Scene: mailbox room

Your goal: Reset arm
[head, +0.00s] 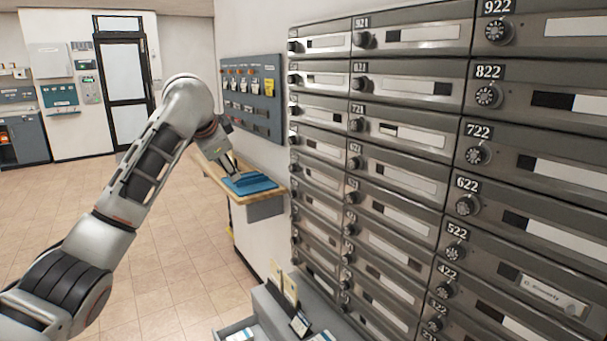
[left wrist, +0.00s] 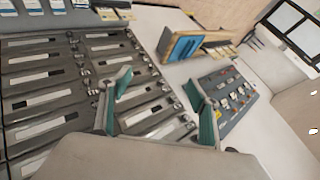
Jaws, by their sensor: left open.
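My left arm comes in from the left in the head view and reaches up and over toward the wall. My left gripper (head: 232,168) points down in front of the small wooden wall shelf (head: 212,172), close to a blue flat item (head: 250,184) on it. I cannot tell from the head view whether they touch. In the left wrist view the left gripper (left wrist: 158,80) has its two green-padded fingers spread wide with nothing between them. The blue item (left wrist: 183,46) shows beyond the fingertips, apart from them. My right gripper is in neither view.
A wall of numbered grey mailboxes (head: 410,130) fills the right side. A grey panel with hooks (head: 251,95) hangs above the shelf. A grey counter with upright cards (head: 284,285) stands low at the front. Tiled floor (head: 165,275) is open toward the door (head: 125,85).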

